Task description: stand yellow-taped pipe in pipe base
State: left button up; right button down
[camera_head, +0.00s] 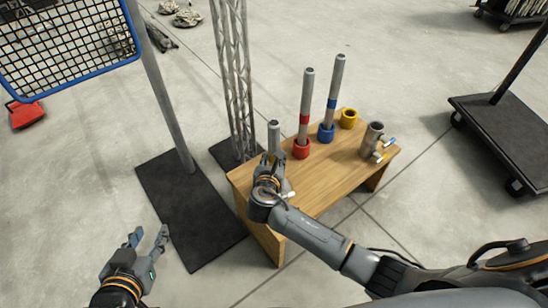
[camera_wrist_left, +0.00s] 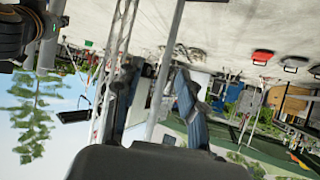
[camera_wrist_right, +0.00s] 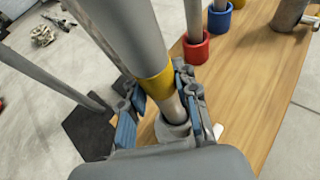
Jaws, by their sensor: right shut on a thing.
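The yellow-taped pipe (camera_wrist_right: 153,82) is a grey tube with a yellow band, upright or nearly so in the right wrist view. Its top also shows in the head view (camera_head: 274,136) at the left end of the table. My right gripper (camera_head: 268,168) is shut on it, with fingers on both sides at and below the tape. Its lower end meets a grey cup-like base (camera_wrist_right: 174,133); I cannot tell how deep it sits. A yellow pipe base (camera_head: 348,118) stands empty at the table's back. My left gripper (camera_head: 146,241) is open and empty, left of the table.
A red-taped pipe (camera_head: 307,95) stands in a red base (camera_head: 301,149), and a blue-taped pipe (camera_head: 336,85) in a blue base (camera_head: 326,134). A metal cup (camera_head: 374,136) with fittings is at the wooden table's (camera_head: 335,170) right. A lattice post (camera_head: 232,80) stands close behind.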

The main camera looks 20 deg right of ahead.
jog(key=shift+f+b, duration=0.45)
jog(key=shift+f, duration=0.5)
jog(key=shift+f+b, duration=0.5)
jog(key=shift+f, duration=0.45)
pick_arm(q)
jog(key=w+d+r+t+h, duration=0.1)
jog(key=w+r+t, duration=0.3)
jog(key=r, duration=0.5)
jog(key=shift+d+t+h, duration=0.4)
jog(key=shift+d+t, duration=0.2)
jog(key=shift+t, duration=0.3)
pick_arm(e)
jog(key=shift+f, duration=0.2)
pick_arm(q)
jog(key=shift+s+f, duration=0.1)
jog(key=shift+s, duration=0.05)
pick_arm(e)
jog(key=shift+f, duration=0.25)
jog(key=c, duration=0.9)
grip_release()
jog(key=shift+c, duration=0.2)
